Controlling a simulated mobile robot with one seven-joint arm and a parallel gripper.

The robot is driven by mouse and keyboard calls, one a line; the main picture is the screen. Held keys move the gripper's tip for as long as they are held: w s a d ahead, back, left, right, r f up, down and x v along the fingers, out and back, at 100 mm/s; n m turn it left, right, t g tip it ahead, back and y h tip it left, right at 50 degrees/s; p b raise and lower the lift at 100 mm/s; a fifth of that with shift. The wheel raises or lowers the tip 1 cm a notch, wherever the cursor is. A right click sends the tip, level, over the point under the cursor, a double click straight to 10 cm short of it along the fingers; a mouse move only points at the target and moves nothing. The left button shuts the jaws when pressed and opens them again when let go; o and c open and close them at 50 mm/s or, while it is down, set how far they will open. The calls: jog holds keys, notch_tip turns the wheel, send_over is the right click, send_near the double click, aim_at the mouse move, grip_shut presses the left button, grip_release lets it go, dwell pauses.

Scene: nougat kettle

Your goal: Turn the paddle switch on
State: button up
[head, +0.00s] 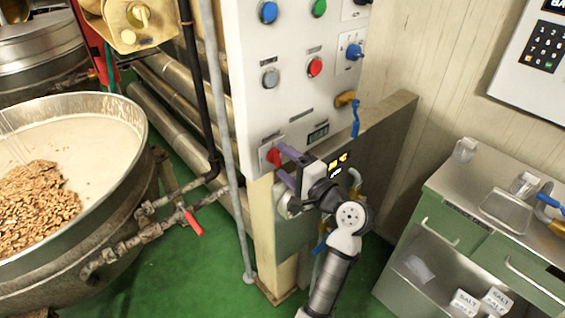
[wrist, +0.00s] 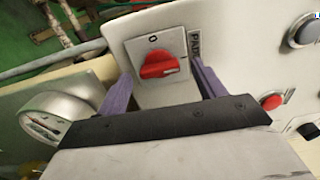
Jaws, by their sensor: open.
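The paddle switch is a red rotary knob (head: 274,156) on a pale square plate low on the white control panel. In the wrist view the red knob (wrist: 160,65) sits in the upper middle, with a "0" mark above it and a label partly reading "PADD" at its right. My gripper (head: 282,162) is open at the panel. In the wrist view its two purple fingers stand apart, one to each side of the switch plate. I cannot tell whether they touch the plate. The knob lies between them and is not gripped.
The panel (head: 262,105) carries several other buttons and knobs, including a red button (head: 315,67). A round gauge (wrist: 45,118) is close to the left finger. A kettle with nuts (head: 140,140) stands at left. A green cabinet (head: 470,225) stands at right.

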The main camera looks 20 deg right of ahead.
jog(key=b+v, duration=0.3)
jog(key=v, duration=0.9)
jog(key=shift+s, duration=0.15)
